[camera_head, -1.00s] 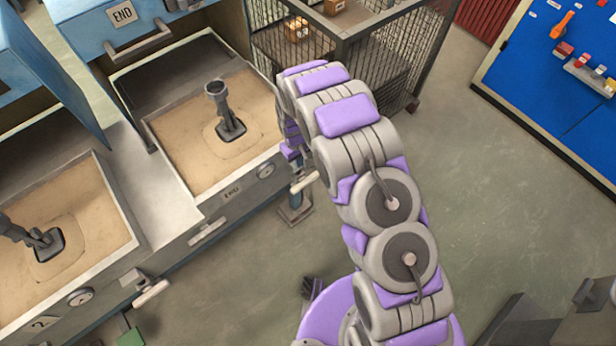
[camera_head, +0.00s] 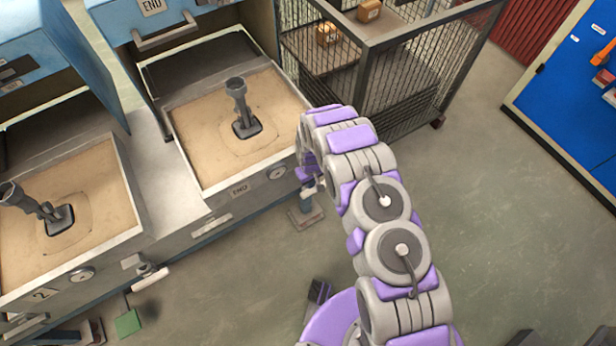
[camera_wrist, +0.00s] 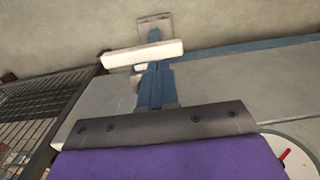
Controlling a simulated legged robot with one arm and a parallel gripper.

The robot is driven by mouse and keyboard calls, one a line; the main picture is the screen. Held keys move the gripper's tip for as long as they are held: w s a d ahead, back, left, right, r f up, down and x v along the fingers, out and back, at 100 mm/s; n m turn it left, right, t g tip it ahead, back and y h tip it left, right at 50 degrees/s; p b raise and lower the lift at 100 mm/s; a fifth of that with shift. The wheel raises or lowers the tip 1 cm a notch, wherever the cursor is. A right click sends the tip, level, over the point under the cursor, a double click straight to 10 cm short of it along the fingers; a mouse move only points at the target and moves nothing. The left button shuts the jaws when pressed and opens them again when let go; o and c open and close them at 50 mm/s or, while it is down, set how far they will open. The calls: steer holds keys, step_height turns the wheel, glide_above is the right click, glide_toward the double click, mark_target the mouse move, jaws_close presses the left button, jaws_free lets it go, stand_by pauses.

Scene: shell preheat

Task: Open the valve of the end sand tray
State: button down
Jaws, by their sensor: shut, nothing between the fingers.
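The end sand tray (camera_head: 204,192) holds sand with a dark grey pipe fitting (camera_head: 240,110) standing in it. A blue valve post stands at its right front corner with a square foot (camera_head: 304,217) and a white lever handle (camera_head: 309,191). In the wrist view the white handle (camera_wrist: 143,53) lies crosswise over the blue post (camera_wrist: 156,84). My gripper (camera_wrist: 155,122) shows there as a dark grey edge with purple behind it. It is shut and empty, with the handle ahead of it, and contact with the post cannot be told. In the head view my arm hides most of it.
Tray 2 (camera_head: 112,241) stands to the left, with its own white handle (camera_head: 150,278) and a green plate (camera_head: 128,322) below. A wire cage (camera_head: 400,90) stands behind my arm. A blue tool board (camera_head: 575,100) is at right. The floor between is clear.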

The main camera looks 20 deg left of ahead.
mark_target(308, 193)
steer(key=f+b, duration=0.1)
steer(key=f, duration=0.5)
steer(key=shift+a, duration=0.2)
steer(key=shift+a+f+b, duration=0.25)
steer(key=shift+f+b, duration=0.05)
steer(key=shift+f, duration=0.1)
steer(key=shift+d+r, duration=0.2)
steer(key=shift+d, duration=0.15)
